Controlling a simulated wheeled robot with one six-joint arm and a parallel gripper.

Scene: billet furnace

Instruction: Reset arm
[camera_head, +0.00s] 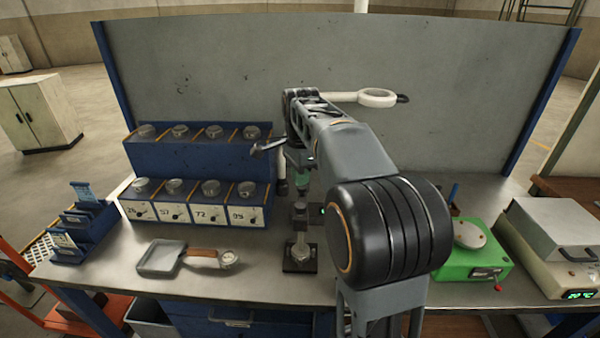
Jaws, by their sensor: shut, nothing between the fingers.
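My arm rises from the lower middle and reaches away over the bench (200,280). Its forearm covers much of the wrist. The small dark end of my gripper (300,160) shows below the forearm, shut and empty, its fingers partly hidden. It is above a small bench device with a square dark base (300,262). From this view I cannot tell the gap between them.
On the left are a stepped blue rack (200,155) with metal-topped pots and numbered labels, blue bins (85,230), and a grey tray (162,258).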

